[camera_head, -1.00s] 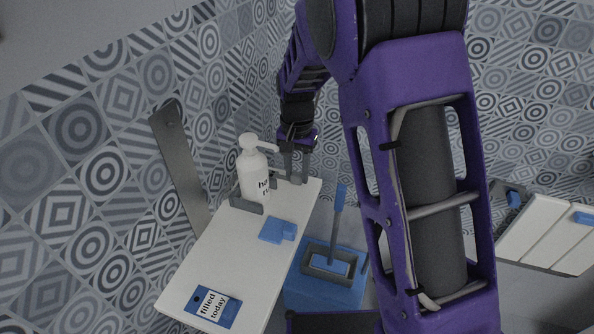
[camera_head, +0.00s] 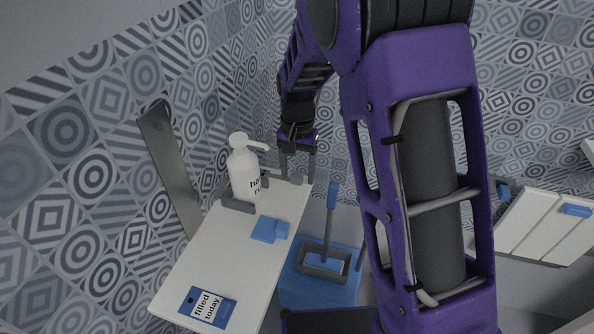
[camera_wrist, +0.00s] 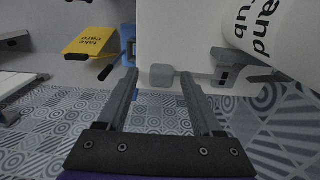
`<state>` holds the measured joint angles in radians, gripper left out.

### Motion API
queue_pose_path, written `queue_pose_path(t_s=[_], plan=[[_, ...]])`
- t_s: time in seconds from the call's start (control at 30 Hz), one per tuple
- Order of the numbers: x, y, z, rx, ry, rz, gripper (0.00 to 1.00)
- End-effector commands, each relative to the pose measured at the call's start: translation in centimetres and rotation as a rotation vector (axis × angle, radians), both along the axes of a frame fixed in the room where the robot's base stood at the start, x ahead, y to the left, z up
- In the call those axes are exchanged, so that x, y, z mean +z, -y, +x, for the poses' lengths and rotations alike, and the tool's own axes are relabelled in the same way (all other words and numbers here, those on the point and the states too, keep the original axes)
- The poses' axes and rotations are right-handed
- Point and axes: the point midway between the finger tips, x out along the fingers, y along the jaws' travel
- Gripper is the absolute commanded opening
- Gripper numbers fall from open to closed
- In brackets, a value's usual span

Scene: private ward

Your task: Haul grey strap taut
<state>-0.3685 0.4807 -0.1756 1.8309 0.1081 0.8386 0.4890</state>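A grey strap end, a rounded tab (camera_wrist: 162,76), shows in the wrist view at the edge of the white shelf. A thin grey band seems to run from it to a dark grey buckle-like bracket (camera_wrist: 228,62) beside the white hand rub bottle. The pump bottle (camera_head: 243,172) stands upright at the shelf's far end in the head view. My gripper (camera_head: 298,165) is at that end, right of the bottle. In the wrist view its fingers (camera_wrist: 160,82) are apart, with the tab between or just beyond the tips; contact cannot be told.
The white shelf (camera_head: 215,262) carries a blue block (camera_head: 269,229) and a "filled today" card (camera_head: 207,306). A blue box with an upright handle (camera_head: 331,210) stands right of it. A yellow "take care" sign (camera_wrist: 90,42) shows in the wrist view. A tiled wall is close left.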

Motion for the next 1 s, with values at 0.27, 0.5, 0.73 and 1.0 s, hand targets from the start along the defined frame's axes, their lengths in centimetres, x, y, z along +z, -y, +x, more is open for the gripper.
queue_pose_path(t_s=[0.27,0.5,0.73,1.0], plan=[[0.8,-0.1,0.0,0.001,0.001,0.001,0.68],[5.5,-0.1,0.1,0.000,0.005,0.002,0.68],[11.2,0.0,0.1,0.001,0.004,0.002,0.68],[16.1,-0.1,0.0,0.000,0.003,0.001,0.68]])
